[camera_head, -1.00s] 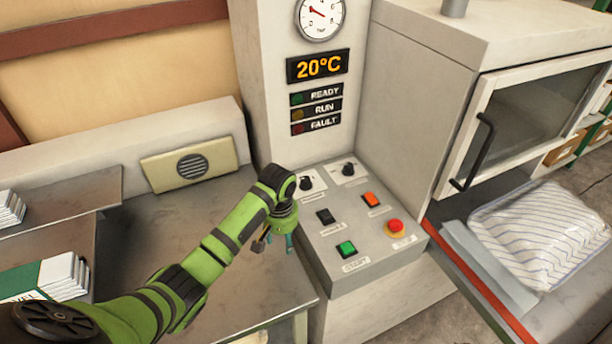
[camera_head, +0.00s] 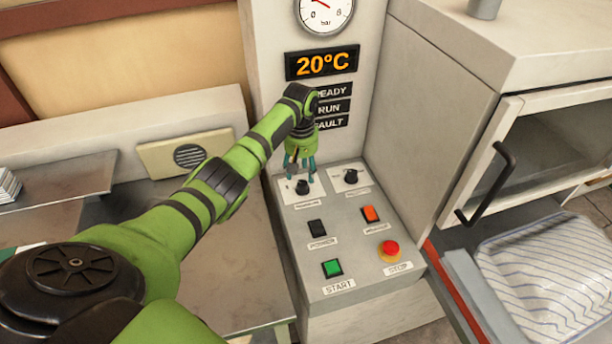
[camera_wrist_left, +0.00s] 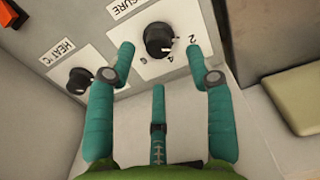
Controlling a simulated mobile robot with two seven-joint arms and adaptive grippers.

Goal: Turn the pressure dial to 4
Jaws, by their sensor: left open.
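The pressure dial (camera_head: 302,187) is a black knob on a white label plate at the back left of the control panel. My left gripper (camera_head: 300,168) is open and empty right above the dial. In the left wrist view the fingers of the left gripper (camera_wrist_left: 160,60) are spread, with the dial between the two outer tips. Which mark the pointer is at is not clear. My right gripper is not in view.
The heat knob (camera_head: 351,177) is close on the right. The panel also has a black power switch (camera_head: 317,228), an orange switch (camera_head: 370,214), a green start button (camera_head: 332,268) and a red stop button (camera_head: 390,250). A bar gauge (camera_head: 324,14) is above.

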